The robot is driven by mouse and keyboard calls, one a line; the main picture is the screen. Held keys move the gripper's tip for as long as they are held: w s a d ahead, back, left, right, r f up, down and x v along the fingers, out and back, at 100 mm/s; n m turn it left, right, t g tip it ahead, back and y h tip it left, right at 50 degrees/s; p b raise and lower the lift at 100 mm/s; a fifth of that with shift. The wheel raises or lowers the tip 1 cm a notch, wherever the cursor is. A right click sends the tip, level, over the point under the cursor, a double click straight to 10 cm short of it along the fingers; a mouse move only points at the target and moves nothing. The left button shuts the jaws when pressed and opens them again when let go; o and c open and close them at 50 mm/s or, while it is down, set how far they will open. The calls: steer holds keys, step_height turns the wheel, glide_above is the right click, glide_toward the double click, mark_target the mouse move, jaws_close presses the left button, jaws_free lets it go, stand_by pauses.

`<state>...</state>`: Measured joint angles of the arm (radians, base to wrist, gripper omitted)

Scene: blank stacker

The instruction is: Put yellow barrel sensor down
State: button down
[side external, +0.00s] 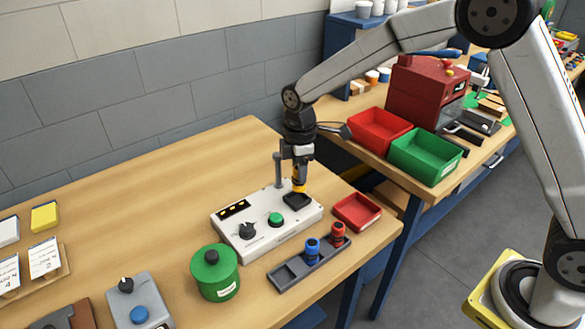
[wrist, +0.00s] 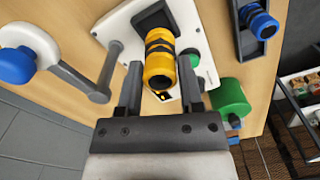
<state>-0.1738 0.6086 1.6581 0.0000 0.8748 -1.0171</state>
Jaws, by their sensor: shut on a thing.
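The yellow barrel sensor (side external: 299,187) is banded with black and points down in my gripper (side external: 299,180). In the wrist view the yellow barrel (wrist: 160,58) sits between the two dark fingers of my gripper (wrist: 160,75). My gripper is shut on it. Its lower end is over the black square socket (side external: 297,201) at the right of the white control panel (side external: 245,237). The socket (wrist: 150,21) shows partly behind the barrel in the wrist view. Whether the barrel's end touches the socket, I cannot tell.
A grey post (side external: 278,170) stands on the panel close left of my gripper. A grey rack (side external: 284,277) holds a blue barrel (side external: 312,250) and a red barrel (side external: 338,235). A red tray (side external: 345,217) and green canister (side external: 215,273) stand nearby. The table behind the panel is clear.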

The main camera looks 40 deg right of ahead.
steer(key=shift+w+f, duration=0.1)
steer(key=shift+w+f, duration=0.2)
steer(key=shift+f, duration=1.55)
steer(key=shift+f, duration=0.3)
steer(key=shift+c, duration=1.2)
jaws_free()
step_height(320, 180, up, 13)
steer(key=shift+f, duration=0.15)
